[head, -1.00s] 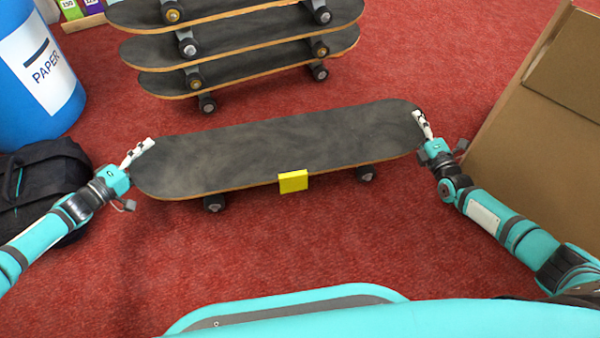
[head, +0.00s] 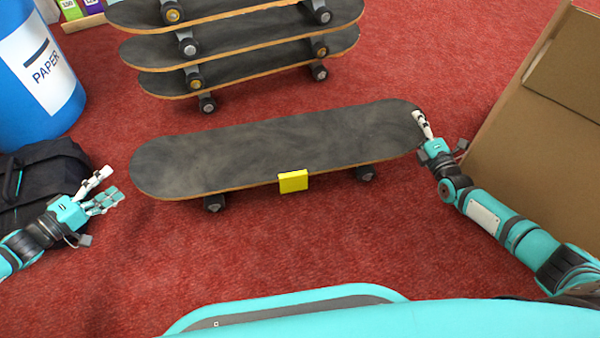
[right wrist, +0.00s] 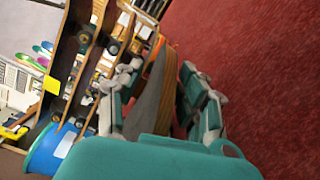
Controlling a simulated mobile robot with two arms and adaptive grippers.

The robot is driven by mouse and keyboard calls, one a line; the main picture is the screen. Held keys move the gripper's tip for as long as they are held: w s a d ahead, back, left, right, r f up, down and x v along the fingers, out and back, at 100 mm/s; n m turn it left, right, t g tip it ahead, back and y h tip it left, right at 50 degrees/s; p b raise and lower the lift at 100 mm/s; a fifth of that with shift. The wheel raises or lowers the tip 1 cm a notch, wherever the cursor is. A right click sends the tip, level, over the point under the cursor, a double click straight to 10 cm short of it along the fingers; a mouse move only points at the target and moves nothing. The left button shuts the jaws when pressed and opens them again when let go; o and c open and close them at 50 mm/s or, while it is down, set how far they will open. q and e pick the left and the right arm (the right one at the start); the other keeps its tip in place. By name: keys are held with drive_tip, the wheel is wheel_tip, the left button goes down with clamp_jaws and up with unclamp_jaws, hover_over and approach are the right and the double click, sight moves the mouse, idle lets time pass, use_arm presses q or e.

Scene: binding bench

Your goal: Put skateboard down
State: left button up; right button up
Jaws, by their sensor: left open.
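A skateboard (head: 270,150) with a dark grey deck and wooden edge lies level, deck up, on the red carpet in the head view. Two wheels show under its near edge and appear to rest on the carpet. A yellow block (head: 293,181) sits at the middle of that edge. My left gripper (head: 108,189) is open and empty, a short way left of the board's left end. My right gripper (head: 418,122) is shut on the board's right end. In the right wrist view its fingers lie on both faces of the board (right wrist: 152,95).
A stack of skateboards (head: 250,50) stands behind. A blue paper bin (head: 35,85) and a black bag (head: 45,170) are at left. A cardboard box (head: 540,130) stands close to my right arm. Red carpet (head: 280,240) in front is clear.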

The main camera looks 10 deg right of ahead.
drive_tip(key=shift+o, duration=0.3)
drive_tip(key=o, duration=0.7)
drive_tip(key=shift+o, duration=0.2)
drive_tip(key=shift+r, duration=0.1)
wheel_tip(320, 180, up, 10)
